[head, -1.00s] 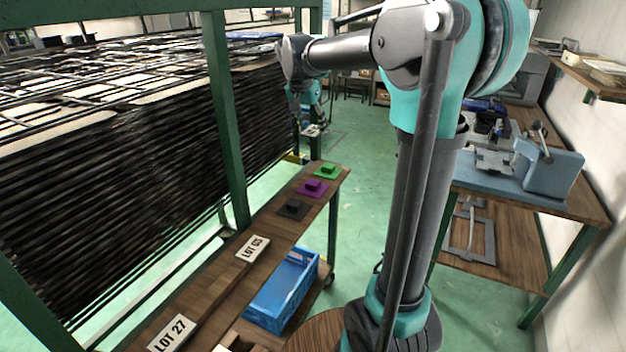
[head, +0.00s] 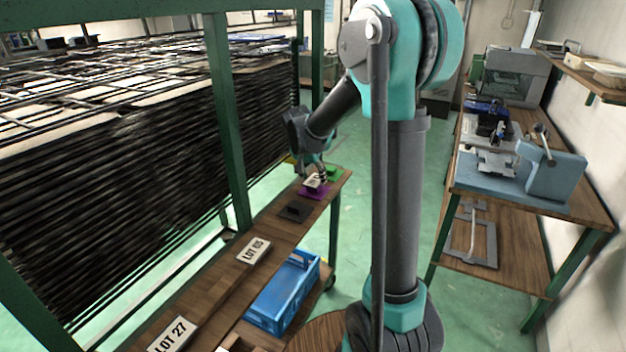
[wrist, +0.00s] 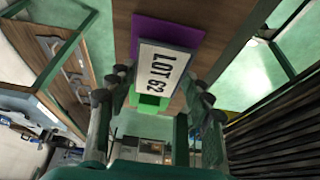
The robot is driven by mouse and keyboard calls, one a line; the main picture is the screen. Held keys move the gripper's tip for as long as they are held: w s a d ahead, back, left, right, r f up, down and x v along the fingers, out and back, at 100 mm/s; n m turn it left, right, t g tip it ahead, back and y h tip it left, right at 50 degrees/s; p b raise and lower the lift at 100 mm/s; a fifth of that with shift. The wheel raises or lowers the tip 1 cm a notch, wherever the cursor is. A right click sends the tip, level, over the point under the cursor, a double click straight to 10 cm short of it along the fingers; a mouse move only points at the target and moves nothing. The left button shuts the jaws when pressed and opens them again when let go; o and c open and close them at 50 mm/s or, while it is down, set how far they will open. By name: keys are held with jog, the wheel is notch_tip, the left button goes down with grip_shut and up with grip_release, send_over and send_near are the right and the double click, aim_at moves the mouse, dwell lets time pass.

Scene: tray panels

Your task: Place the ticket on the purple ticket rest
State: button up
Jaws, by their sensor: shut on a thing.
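The ticket (wrist: 163,70), a white plate marked LOT 62, sits between the fingers of my gripper (wrist: 162,84) in the wrist view. My gripper is shut on it. In the head view the ticket (head: 313,182) is small and partly hidden by my gripper (head: 317,175), over the purple ticket rest (head: 316,194). In the wrist view the purple rest (wrist: 172,30) shows as a flat plate behind the ticket, which covers part of it. I cannot tell whether the ticket touches the rest.
A green rest (head: 334,173) lies just beyond the purple one, and a dark rest (head: 295,212) just nearer. LOT 05 (head: 254,250) and LOT 27 (head: 172,335) plates lie along the wooden bench. A green post (head: 228,120) and dark rack stand left; a blue crate (head: 285,295) sits below.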

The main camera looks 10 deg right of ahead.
jog(key=shift+f, duration=0.5)
jog(key=o, duration=1)
jog(key=shift+f, duration=0.1)
jog(key=shift+c, duration=0.2)
jog(key=v, duration=1.2)
jog(key=s+d+f+n+y, duration=0.1)
jog(key=s+d+f+n, duration=0.2)
jog(key=s+f, duration=0.5)
jog(key=s+d+f+n+y, duration=0.1)
jog(key=s+d+f+n, duration=0.3)
jog(key=s+f, duration=0.5)
jog(key=s, duration=0.8)
jog(key=shift+s+d+f+y, duration=0.25)
jog(key=shift+s+y, duration=0.1)
jog(key=shift+y, duration=0.05)
